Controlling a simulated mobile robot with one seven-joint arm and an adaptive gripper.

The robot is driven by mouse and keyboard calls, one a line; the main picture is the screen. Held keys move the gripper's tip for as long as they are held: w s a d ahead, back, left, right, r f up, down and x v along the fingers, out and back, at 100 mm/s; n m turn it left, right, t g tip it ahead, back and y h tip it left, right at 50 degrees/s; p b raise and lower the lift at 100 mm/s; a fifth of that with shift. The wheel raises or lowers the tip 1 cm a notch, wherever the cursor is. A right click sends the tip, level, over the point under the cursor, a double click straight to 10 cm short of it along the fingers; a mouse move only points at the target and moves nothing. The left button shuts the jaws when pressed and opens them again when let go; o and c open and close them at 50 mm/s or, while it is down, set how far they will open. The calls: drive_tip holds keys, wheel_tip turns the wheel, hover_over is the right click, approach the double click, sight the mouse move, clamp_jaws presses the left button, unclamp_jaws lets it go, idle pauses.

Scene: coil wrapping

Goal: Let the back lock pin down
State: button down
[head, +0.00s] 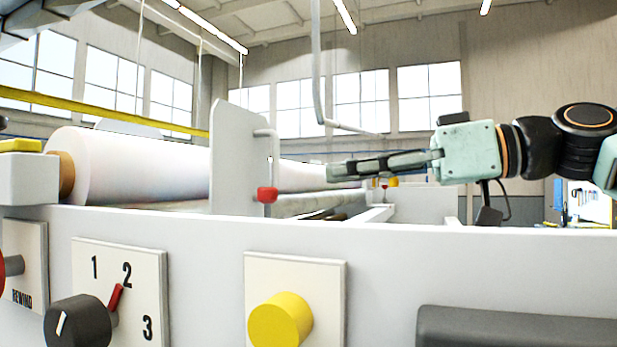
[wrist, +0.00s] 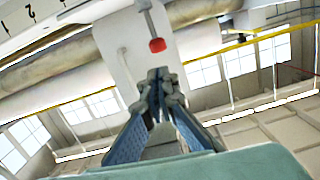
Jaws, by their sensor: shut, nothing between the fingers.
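A lock pin, a grey bent rod with a red knob (head: 267,195), stands against a pale upright plate (head: 235,160) in the head view. A second small red spot (head: 384,187) shows farther back, below my gripper, by another pale plate (head: 428,203). I cannot tell for sure which is the back pin. My gripper (head: 333,172) reaches in from the right, level, its fingers shut and empty. In the wrist view a red knob (wrist: 157,45) on a grey rod lies just beyond my shut fingertips (wrist: 158,75), apart from them in the picture.
A large white roll (head: 140,165) lies behind the machine's front panel (head: 200,225). The panel carries a dial (head: 80,322) with its red pointer near 2 and a yellow button (head: 280,320). A yellow bar (head: 110,114) crosses behind the roll.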

drive_tip(key=shift+v, duration=1.75)
